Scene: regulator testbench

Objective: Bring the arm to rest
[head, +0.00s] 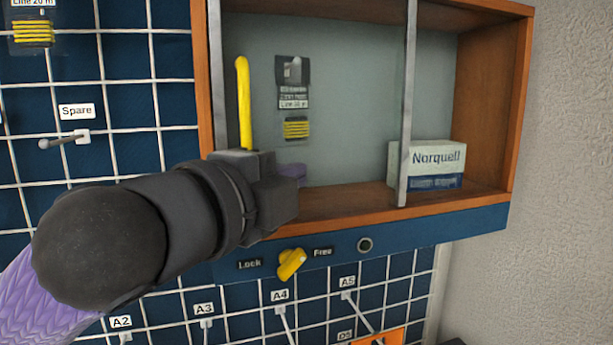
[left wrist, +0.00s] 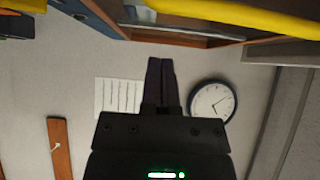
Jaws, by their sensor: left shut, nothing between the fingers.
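My left arm comes in from the left in the head view. Its dark gripper (head: 292,172) is in front of the lower left of an open wooden cabinet (head: 480,110). In the left wrist view its two fingers (left wrist: 161,75) are together and hold nothing. A yellow handle (head: 243,100) stands upright just above the gripper in the head view, its lower end hidden behind it. A yellow bar (left wrist: 240,17) also crosses the top of the left wrist view, apart from the fingers. My right gripper is not in view.
Metal bars (head: 407,100) cross the cabinet front. Inside are a Norquell box (head: 433,164) and a hanging line pack (head: 295,95). A yellow knob (head: 291,264) sits between Lock and Free labels. Pegs stick out of the blue grid wall. A clock (left wrist: 212,102) hangs on the wall.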

